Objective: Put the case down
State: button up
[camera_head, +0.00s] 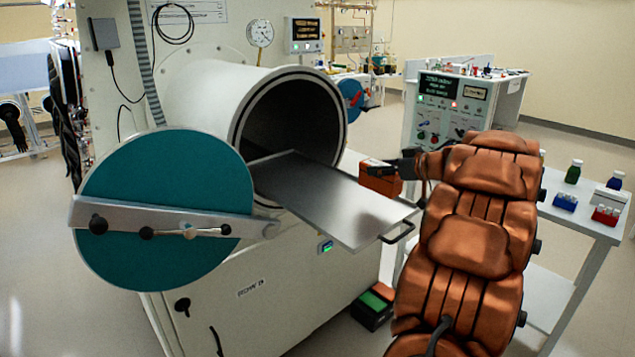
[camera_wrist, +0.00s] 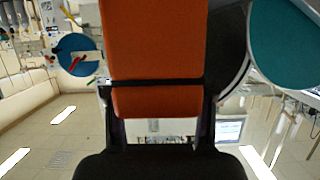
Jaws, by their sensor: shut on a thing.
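The orange case (camera_head: 379,181) is held by my gripper (camera_head: 392,164) just beyond the right rear edge of the pulled-out metal tray (camera_head: 335,196). In the wrist view the case (camera_wrist: 154,50) fills the space between my two dark fingers, with a dark strap or bar across it. My gripper is shut on the case. The tray sticks out of the round opening of the white chamber and looks empty. The tray's edge hides part of the case's underside, and I cannot tell how high the case is relative to the tray.
The round teal door (camera_head: 165,185) stands open at left. The tray has a handle (camera_head: 399,232) at its outer end. A side table (camera_head: 592,222) with bottles and small racks stands at right. A control cabinet (camera_head: 447,105) is behind my arm. A dark green-topped box (camera_head: 374,305) sits on the floor.

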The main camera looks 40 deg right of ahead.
jog(key=shift+w+a+f+p, duration=0.1)
jog(key=shift+w+a+f, duration=0.8)
jog(key=shift+w, duration=1.2)
jog(key=shift+w+a+f+p, duration=0.1)
jog(key=shift+w+a+f, duration=0.85)
jog(key=shift+w, duration=1.2)
jog(key=shift+w+a+f+p, duration=0.1)
jog(key=shift+w+a+f, duration=0.45)
jog(key=shift+w+a, duration=1.1)
jog(key=shift+w+d+f, duration=0.25)
jog(key=shift+w+d, duration=0.2)
jog(key=o, duration=1.1)
jog(key=shift+o, duration=1)
jog(key=shift+w, duration=0.1)
jog(key=shift+o, duration=0.8)
jog(key=shift+r, duration=0.1)
